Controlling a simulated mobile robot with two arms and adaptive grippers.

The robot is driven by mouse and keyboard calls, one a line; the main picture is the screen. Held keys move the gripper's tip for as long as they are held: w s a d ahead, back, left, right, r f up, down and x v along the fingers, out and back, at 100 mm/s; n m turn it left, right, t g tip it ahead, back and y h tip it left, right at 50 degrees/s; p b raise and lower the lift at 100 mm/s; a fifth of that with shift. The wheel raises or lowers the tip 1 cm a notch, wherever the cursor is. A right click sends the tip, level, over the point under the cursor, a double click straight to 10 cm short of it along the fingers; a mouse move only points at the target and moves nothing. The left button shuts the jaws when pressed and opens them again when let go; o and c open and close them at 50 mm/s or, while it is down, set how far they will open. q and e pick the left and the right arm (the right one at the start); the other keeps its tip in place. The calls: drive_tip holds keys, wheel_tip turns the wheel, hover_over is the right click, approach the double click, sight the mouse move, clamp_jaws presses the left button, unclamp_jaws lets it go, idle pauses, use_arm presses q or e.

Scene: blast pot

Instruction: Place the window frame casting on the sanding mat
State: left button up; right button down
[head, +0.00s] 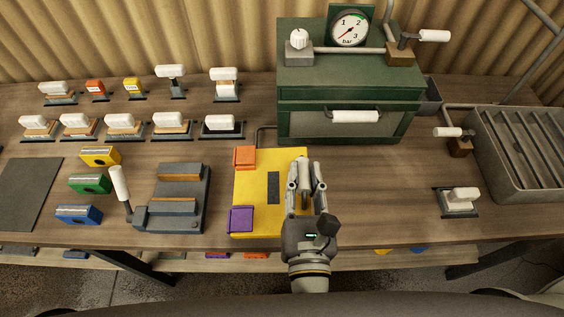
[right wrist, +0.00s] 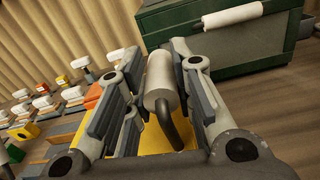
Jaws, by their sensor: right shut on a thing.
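My right gripper (head: 305,178) is over the right part of a yellow plate (head: 257,222). It is shut on a white cylindrical handle (head: 303,170) with a bent dark rod, which also shows between the fingers in the right wrist view (right wrist: 162,80). What the rod joins is hidden by the gripper. A flat dark grey mat (head: 28,195) lies bare at the table's far left and may be the sanding mat. I cannot pick out the window frame casting with certainty. My left gripper is not in view.
A green cabinet (head: 345,93) with a gauge stands at the back. A grey fixture (head: 172,212) with a white lever stands left of the yellow plate. Several white-handled tools line the back left. A grey slatted tray (head: 520,150) stands at right.

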drive_tip(key=w+d+f+b, duration=0.2)
drive_tip(key=d+f, duration=0.1)
drive_tip(key=d, duration=0.1)
drive_tip(key=w+d+f+b, duration=0.2)
drive_tip(key=d+f, duration=0.1)
drive_tip(key=f, duration=0.1)
drive_tip(key=w+d+f+b, duration=0.2)
drive_tip(key=w+d+f, duration=0.1)
drive_tip(key=d+f, duration=0.1)
drive_tip(key=shift+d+b, duration=0.3)
drive_tip(key=shift+d, duration=0.05)
drive_tip(key=shift+f+b, duration=0.65)
drive_tip(key=shift+f, duration=0.05)
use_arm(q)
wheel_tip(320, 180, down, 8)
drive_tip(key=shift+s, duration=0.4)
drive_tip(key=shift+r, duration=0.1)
use_arm(e)
drive_tip(key=c, duration=1.6)
unclamp_jaws()
drive_tip(key=shift+s+f, duration=0.1)
drive_tip(key=shift+f, duration=0.25)
drive_tip(key=o, duration=0.3)
drive_tip(key=shift+a+r, duration=0.1)
drive_tip(key=shift+r, duration=0.1)
drive_tip(key=shift+o, duration=0.2)
drive_tip(key=shift+s, duration=0.1)
